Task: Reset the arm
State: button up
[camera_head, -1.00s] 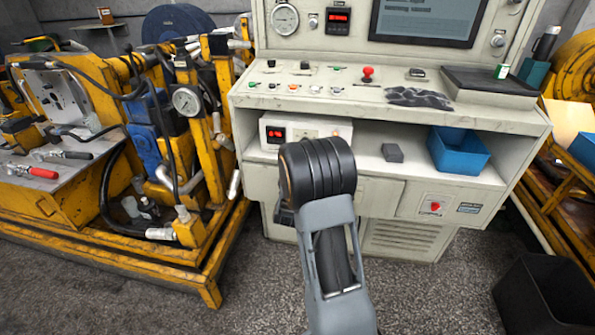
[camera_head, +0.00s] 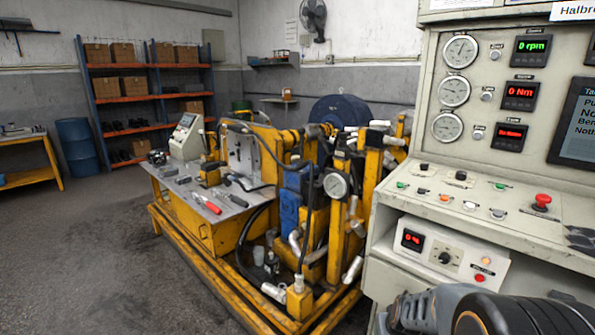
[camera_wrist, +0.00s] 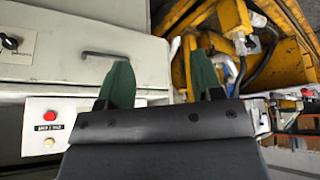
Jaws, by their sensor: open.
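In the camera_wrist view my gripper (camera_wrist: 160,82) shows as two dark green fingers standing well apart. It is open, with nothing between the fingers. Behind the fingers are a light cabinet front with a dark handle (camera_wrist: 112,55) and part of the yellow rig. In the camera_head view my arm (camera_head: 500,312) shows as grey and black links at the bottom right, in front of the control console (camera_head: 385,262). The fingers are not visible in that view.
The yellow test rig (camera_head: 185,232) with hoses and a steel worktop stands left of the console. A blue and orange shelf (camera_head: 150,68) with boxes, a blue drum (camera_head: 77,146) and a yellow table (camera_head: 28,178) are farther back. Open grey floor (camera_head: 80,260) lies at the left.

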jog(key=s+a+r+p, duration=0.2)
jog(key=s+r+p, duration=0.2)
jog(key=r, duration=0.5)
jog(key=s+a+r+g+p, duration=0.1)
jog(key=s+a+r+p, duration=0.2)
jog(key=r, duration=0.6)
jog(key=s+a+r+p, duration=0.2)
jog(key=s+r+p, duration=0.4)
jog(key=r, duration=0.3)
jog(key=shift+s+a+r+n+g+y, duration=0.3)
jog(key=shift+s+a+n, duration=0.1)
jog(key=shift+s, duration=0.3)
